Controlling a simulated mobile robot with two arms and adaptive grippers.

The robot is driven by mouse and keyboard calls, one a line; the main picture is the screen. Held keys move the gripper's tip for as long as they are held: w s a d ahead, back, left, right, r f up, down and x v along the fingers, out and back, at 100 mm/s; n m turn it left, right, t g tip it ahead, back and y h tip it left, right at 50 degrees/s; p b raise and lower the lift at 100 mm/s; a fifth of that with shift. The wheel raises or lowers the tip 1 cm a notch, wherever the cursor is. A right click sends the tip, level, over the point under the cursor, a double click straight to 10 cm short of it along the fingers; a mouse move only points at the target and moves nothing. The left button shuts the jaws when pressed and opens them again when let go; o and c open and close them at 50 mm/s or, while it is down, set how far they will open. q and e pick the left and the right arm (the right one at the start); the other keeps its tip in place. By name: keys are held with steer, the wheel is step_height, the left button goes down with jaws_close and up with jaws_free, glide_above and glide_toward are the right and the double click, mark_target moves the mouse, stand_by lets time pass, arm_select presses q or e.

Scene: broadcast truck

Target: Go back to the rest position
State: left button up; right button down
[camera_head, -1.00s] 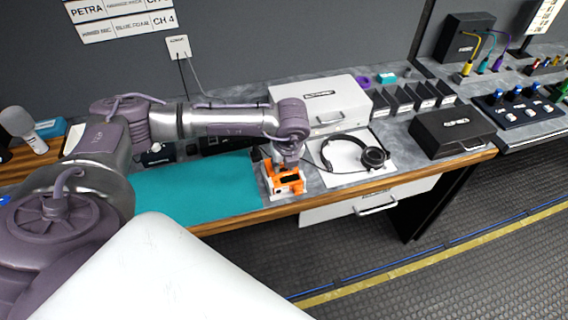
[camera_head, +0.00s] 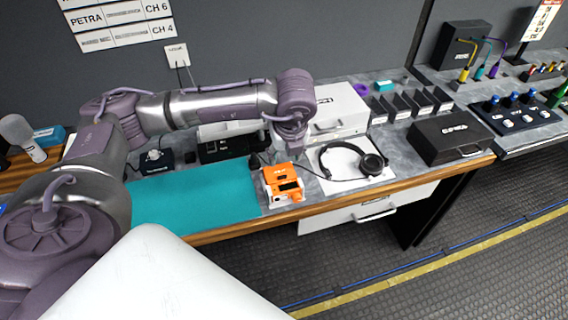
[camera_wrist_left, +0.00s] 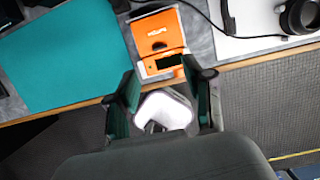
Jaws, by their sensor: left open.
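My left gripper (camera_head: 287,155) hangs above the bench, just behind and above an orange device (camera_head: 283,184) with a dark window and white parts. In the left wrist view the two dark green fingers (camera_wrist_left: 160,75) are spread apart with nothing clamped between them. The orange device also shows there (camera_wrist_left: 158,38), beyond the fingertips and lying at the bench edge. A white rounded part (camera_wrist_left: 166,110) shows between the fingers; I cannot tell what it belongs to. My right gripper is not in view.
A teal mat (camera_head: 195,194) lies left of the device. Headphones (camera_head: 372,162) rest on a white sheet to its right. A white case (camera_head: 340,105) stands behind, a black case (camera_head: 450,138) further right. A microphone (camera_head: 22,135) stands far left. The floor in front is clear.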

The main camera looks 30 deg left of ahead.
arm_select(q)
steer(key=shift+v, duration=1.05)
